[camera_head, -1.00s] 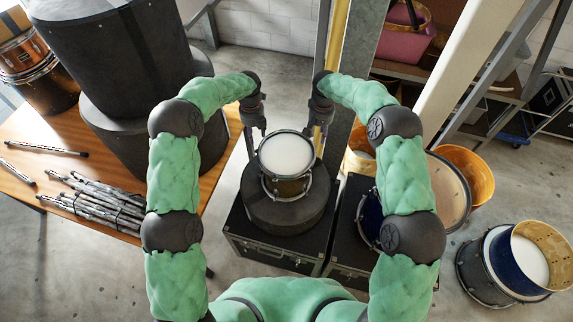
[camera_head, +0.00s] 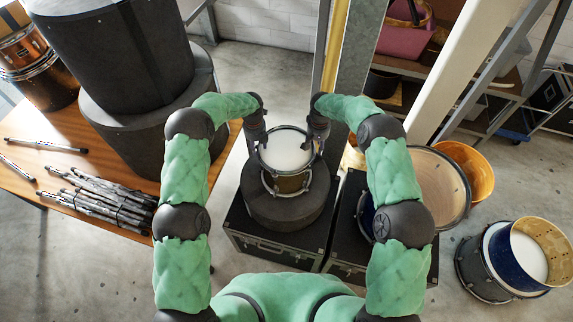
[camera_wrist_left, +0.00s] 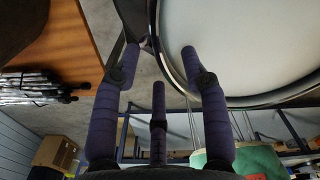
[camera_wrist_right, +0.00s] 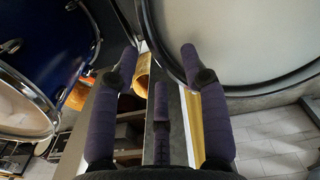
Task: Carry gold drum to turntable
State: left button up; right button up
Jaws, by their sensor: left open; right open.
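The gold drum (camera_head: 288,182) has a white head and dark hoops. It stands upright between my grippers, over a dark round block (camera_head: 285,212); I cannot tell whether this block is the turntable. My left gripper (camera_head: 258,148) is open at the drum's left rim. In the left wrist view, its fingers (camera_wrist_left: 158,50) are apart, one outside the rim and one over the white head (camera_wrist_left: 240,45). My right gripper (camera_head: 317,145) is open at the right rim, and its fingers (camera_wrist_right: 160,52) straddle the rim likewise. Contact with the rim is unclear.
Black cases (camera_head: 275,253) stand under the block. A wooden table (camera_head: 110,170) with sticks (camera_head: 100,203) and large dark round cases (camera_head: 115,50) is at left. Other drums (camera_head: 505,262) stand on the floor at right. A grey post (camera_head: 355,60) rises behind.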

pick_arm(q)
jog(key=shift+f, duration=0.3)
pick_arm(e)
jog(key=shift+f, duration=0.3)
pick_arm(q)
grip_shut()
pick_arm(e)
grip_shut()
pick_arm(q)
jog(key=shift+w+r, duration=0.1)
jog(key=shift+r, duration=0.05)
pick_arm(e)
jog(key=shift+w+r, duration=0.15)
jog(key=shift+r, duration=0.05)
jog(key=shift+d, duration=0.1)
